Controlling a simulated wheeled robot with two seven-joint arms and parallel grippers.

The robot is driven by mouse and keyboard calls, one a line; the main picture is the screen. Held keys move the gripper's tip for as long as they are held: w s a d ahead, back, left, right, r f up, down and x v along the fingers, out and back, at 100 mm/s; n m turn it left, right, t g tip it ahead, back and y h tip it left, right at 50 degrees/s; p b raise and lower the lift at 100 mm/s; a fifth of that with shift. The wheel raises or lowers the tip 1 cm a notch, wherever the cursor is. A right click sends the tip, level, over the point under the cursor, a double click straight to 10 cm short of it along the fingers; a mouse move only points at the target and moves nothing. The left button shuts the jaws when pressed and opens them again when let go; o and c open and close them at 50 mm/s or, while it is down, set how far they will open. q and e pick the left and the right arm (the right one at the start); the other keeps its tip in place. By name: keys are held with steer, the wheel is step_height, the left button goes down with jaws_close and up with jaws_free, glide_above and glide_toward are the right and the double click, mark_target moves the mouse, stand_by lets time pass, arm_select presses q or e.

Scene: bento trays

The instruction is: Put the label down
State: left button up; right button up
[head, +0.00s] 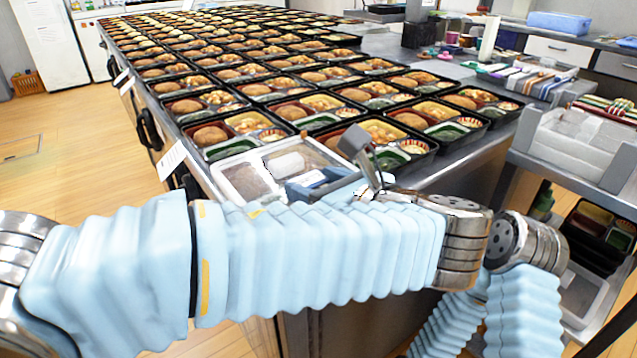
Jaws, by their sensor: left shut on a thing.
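My left gripper (364,160) is over the front corner of the table, just beyond my blue-sleeved left arm. It is shut, with its grey fingers tilted; the label it holds is too small and covered to make out clearly. Just left of it, a clear-lidded tray (236,166) with pale and dark contents lies at the front edge of the table, partly hidden by my arm. My right arm shows at the lower right, and its gripper is out of view.
Rows of filled black bento trays (281,114) cover the steel table (458,165). At the right, a shelf cart (542,160) holds clear containers, with black trays below. Behind it, a counter holds cloths and a blue box (560,22). Open wooden floor lies at the left.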

arm_select(q)
steer(key=shift+s+f, duration=0.1)
steer(key=shift+f, duration=0.55)
steer(key=o, duration=1.1)
steer(key=shift+d+f, duration=0.1)
steer(key=shift+f, duration=0.05)
steer(key=shift+r, duration=0.55)
steer(key=v, duration=0.8)
steer(key=r+v, duration=0.1)
steer(key=v, duration=0.3)
steer(key=shift+w, duration=0.2)
